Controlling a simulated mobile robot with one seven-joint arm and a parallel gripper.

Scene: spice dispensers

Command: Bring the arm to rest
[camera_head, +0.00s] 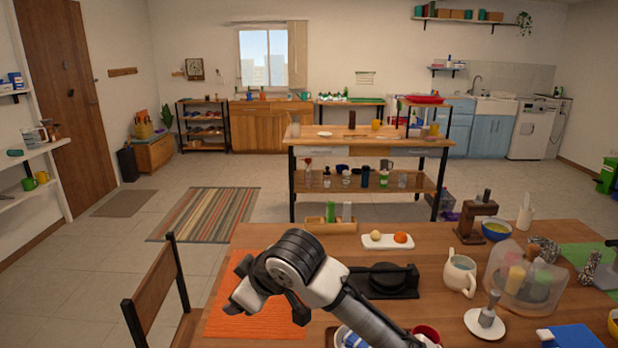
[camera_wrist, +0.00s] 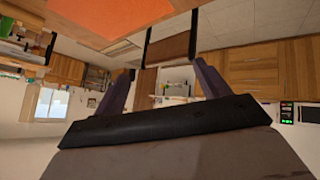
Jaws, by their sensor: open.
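My gripper (camera_head: 266,311) hangs over the orange mat (camera_head: 237,325) on the wooden table (camera_head: 450,250), near the table's left edge. In the wrist view my gripper (camera_wrist: 164,82) shows two dark fingers spread apart with nothing between them. The wrist view is tilted, with the orange mat (camera_wrist: 110,14) at its top. My arm (camera_head: 360,318) reaches in from the bottom of the head view. It hides part of the mat and table.
A black stand (camera_head: 385,282), a white plate with two round items (camera_head: 388,241), a cream jug (camera_head: 460,274) and a clear-covered group of spice dispensers (camera_head: 525,278) stand right of my gripper. A wooden chair (camera_head: 160,285) is at the left. The floor beyond is mostly clear.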

